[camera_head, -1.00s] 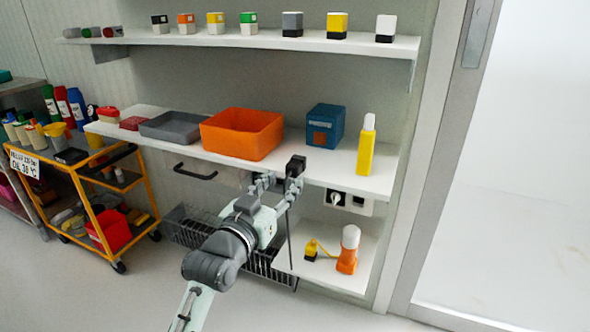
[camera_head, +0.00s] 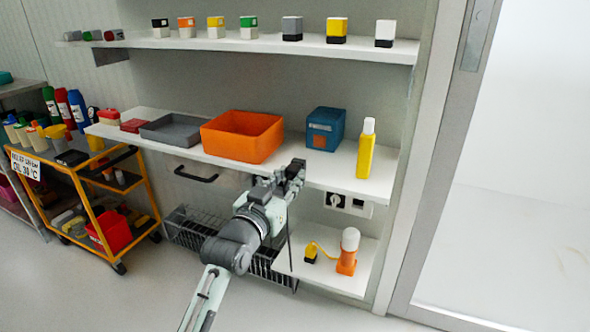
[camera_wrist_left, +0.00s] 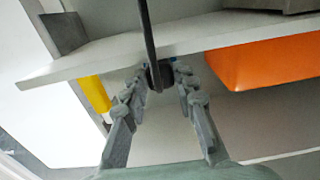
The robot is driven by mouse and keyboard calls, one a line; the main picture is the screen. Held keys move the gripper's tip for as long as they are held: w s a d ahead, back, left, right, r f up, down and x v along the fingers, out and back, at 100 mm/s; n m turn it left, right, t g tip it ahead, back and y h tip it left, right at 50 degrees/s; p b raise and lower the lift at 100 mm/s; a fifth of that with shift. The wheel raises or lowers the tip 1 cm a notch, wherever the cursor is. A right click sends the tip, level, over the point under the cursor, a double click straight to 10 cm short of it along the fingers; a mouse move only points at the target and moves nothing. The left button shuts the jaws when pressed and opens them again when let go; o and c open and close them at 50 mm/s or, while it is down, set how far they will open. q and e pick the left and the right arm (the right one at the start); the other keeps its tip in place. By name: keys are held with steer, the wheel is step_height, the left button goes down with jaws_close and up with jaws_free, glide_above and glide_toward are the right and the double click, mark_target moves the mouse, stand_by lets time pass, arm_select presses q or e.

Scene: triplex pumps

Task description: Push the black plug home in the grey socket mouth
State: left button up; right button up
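My left gripper (camera_head: 289,174) is just in front of the middle shelf's front edge. It is shut on the black plug (camera_head: 298,164), which is partly hidden by the fingers in the head view. In the left wrist view the black plug (camera_wrist_left: 160,75) sits between the two fingertips (camera_wrist_left: 163,82), with a black cable passing in front. A white socket panel (camera_head: 348,204) is on the wall below the shelf, right of and lower than the gripper. It has a round and a dark square opening; I cannot make out a grey mouth. The plug is apart from this panel. My right gripper is not in view.
The middle shelf (camera_head: 330,173) carries an orange bin (camera_head: 240,137), a grey tray, a blue box (camera_head: 325,128) and a yellow bottle (camera_head: 366,150). A wire basket (camera_head: 195,228) hangs at left.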

arm_select(q)
jaws_close()
steer(key=shift+p+v, duration=1.3)
steer(key=shift+v, duration=1.25)
